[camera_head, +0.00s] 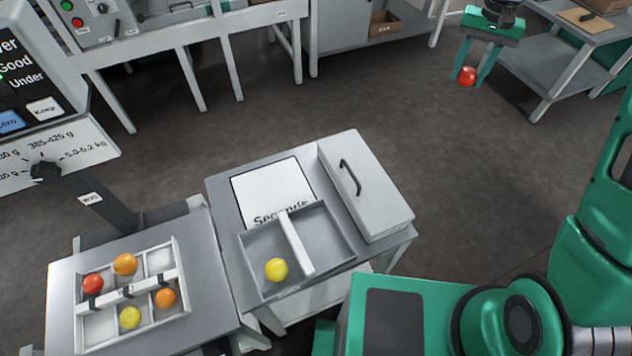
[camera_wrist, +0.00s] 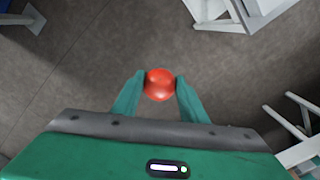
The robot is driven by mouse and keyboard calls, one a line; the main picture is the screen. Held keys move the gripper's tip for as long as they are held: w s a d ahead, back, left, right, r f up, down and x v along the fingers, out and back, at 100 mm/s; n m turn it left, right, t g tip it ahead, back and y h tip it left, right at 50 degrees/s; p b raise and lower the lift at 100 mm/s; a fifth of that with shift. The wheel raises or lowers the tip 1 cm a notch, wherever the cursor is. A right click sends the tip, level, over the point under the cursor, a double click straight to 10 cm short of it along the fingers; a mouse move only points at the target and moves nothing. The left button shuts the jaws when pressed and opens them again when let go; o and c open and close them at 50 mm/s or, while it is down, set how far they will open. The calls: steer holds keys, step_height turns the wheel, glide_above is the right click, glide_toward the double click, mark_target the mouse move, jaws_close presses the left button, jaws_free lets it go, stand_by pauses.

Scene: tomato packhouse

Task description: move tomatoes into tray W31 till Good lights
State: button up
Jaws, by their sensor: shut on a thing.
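My gripper (camera_head: 466,76) is shut on a red tomato (camera_head: 467,76), held in the air over the floor at the upper right. The wrist view shows the tomato (camera_wrist: 159,85) between both fingertips. A divided tray (camera_head: 79,310) stands at the lower left with red (camera_head: 92,284), orange (camera_head: 125,264) and yellow (camera_head: 129,317) tomatoes. Another orange tomato (camera_head: 165,298) sits at its right. Its far-right and near-left compartments look empty. The display (camera_head: 20,65) reads Good and Under, its left side cut off; a green spot shows beside Under. A post label seems to read W25.
A "Seconds" stand (camera_head: 220,195) holds a two-part tray (camera_head: 335,235) with a yellow tomato (camera_head: 276,269) in its left part, and a grey handled box (camera_head: 375,195). Benches line the back; a grey table (camera_head: 590,60) is at the far right. Open floor lies between.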

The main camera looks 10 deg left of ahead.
steer(key=shift+d, duration=0.3)
steer(key=shift+a, duration=0.1)
steer(key=s+a+f+n, duration=0.25)
steer(key=s+a, duration=0.45)
steer(key=a, duration=0.5)
steer(key=s+a+f+n, duration=0.2)
steer(key=s+a+n, duration=0.2)
steer(key=s+a, duration=0.5)
steer(key=s+a+f+n, duration=0.2)
steer(key=s+a+n, duration=0.2)
steer(key=s+a, duration=0.55)
steer(key=s+a+f+n, duration=0.3)
steer(key=s+a+n, duration=0.1)
steer(key=s, duration=0.6)
steer(key=shift+m, duration=0.25)
steer(key=shift+s+f, duration=0.1)
steer(key=shift+f, duration=4.15)
steer(key=shift+f, duration=0.5)
